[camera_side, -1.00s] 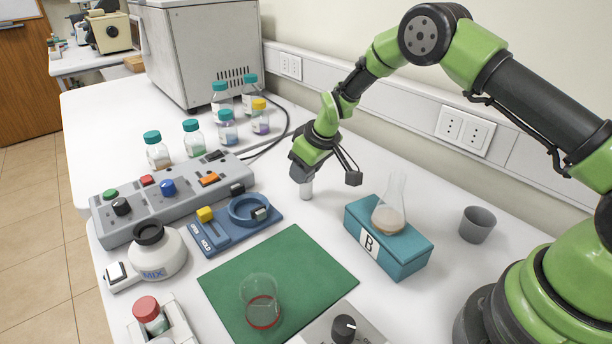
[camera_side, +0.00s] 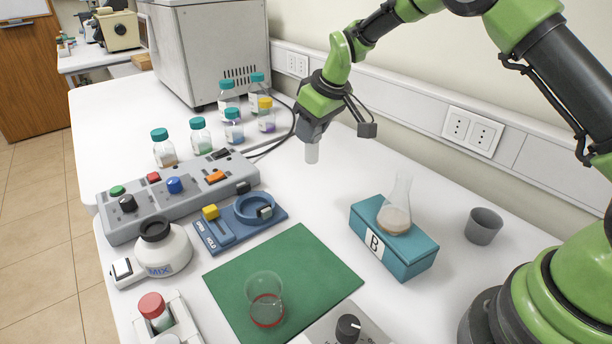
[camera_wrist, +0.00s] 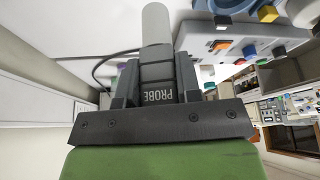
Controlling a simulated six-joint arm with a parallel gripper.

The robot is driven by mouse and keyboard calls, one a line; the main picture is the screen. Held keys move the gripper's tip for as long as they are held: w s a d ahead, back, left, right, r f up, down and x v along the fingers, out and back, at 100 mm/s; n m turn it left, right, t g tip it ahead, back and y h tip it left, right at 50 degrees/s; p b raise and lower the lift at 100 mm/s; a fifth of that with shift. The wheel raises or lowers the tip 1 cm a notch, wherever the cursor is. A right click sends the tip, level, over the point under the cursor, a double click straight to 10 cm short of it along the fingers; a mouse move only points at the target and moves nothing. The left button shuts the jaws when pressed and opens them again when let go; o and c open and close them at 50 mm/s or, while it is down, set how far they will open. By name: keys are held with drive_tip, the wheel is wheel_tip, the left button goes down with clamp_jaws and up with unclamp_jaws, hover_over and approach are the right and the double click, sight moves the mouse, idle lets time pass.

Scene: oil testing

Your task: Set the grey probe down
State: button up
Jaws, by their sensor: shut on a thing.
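The grey probe (camera_wrist: 156,28) is in my gripper (camera_wrist: 152,80), and the wrist view shows its dark body marked PROBE between the jaws. In the side view, the probe's light grey end (camera_side: 312,153) points down below my gripper (camera_side: 311,133). My gripper is shut on the probe and holds it above the white bench, behind the blue block with the ring. The upper part of the probe is hidden by the jaws in the side view.
The blue ring holder (camera_side: 240,222) stands before the grey control box (camera_side: 180,197). A teal box B (camera_side: 408,262) carries a flask (camera_side: 397,205). Several capped bottles stand behind. Bare bench lies under the probe.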

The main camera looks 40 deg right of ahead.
drive_tip(key=s+a+n+g+y, duration=0.35)
drive_tip(key=s+a+n, duration=0.65)
drive_tip(key=a+n, duration=0.4)
drive_tip(key=shift+n+g, duration=0.45)
drive_tip(key=shift+n, duration=0.15)
drive_tip(key=f, duration=0.6)
drive_tip(key=d+f, duration=0.1)
drive_tip(key=f, duration=0.1)
drive_tip(key=shift+s+d+f, duration=0.1)
drive_tip(key=shift+s+f, duration=0.1)
drive_tip(key=shift+f, duration=0.2)
drive_tip(key=o, duration=1)
drive_tip(key=shift+f, duration=0.1)
drive_tip(key=shift+c, duration=0.2)
drive_tip(key=v, duration=1.2)
drive_tip(key=shift+r, duration=0.25)
